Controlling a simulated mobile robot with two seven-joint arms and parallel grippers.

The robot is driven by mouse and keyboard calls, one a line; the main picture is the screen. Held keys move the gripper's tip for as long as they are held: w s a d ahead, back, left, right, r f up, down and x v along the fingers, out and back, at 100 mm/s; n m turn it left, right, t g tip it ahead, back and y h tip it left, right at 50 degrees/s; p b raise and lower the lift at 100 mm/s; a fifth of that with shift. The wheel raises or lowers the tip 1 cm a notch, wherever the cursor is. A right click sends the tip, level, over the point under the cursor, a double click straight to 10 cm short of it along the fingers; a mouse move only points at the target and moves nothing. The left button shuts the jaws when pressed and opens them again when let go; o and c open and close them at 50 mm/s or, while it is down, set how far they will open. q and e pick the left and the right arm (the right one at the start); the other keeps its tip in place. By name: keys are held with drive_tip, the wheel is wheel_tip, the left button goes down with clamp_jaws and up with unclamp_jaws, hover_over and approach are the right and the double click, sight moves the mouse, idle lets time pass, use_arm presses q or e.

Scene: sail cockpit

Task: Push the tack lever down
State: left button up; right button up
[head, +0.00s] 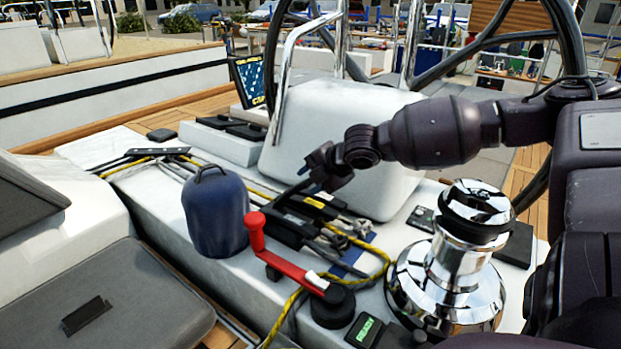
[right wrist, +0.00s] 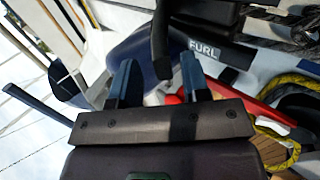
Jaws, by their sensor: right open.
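A bank of black rope clutches (head: 290,222) sits on the white cockpit top, with ropes running through it. One dark lever (head: 291,190) stands raised, slanting up toward my right gripper. My right gripper (head: 318,178) is just above the clutches, close to the raised lever's tip. In the right wrist view its two fingers (right wrist: 158,80) are apart, and a black lever (right wrist: 160,45) shows between and beyond them. A black lever (right wrist: 222,50) marked FURL lies beside it. I cannot read a TACK label, nor tell whether the gripper touches the raised lever. My left gripper is not in view.
A blue covered winch (head: 217,215) stands left of the clutches. A red winch handle (head: 285,262) is in front, and a chrome winch (head: 450,265) stands at right. Yellow rope (head: 384,262) loops between them. A white console (head: 345,140) rises behind.

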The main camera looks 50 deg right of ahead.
drive_tip(key=p+v, duration=0.3)
drive_tip(key=v, duration=0.3)
drive_tip(key=shift+s, duration=0.1)
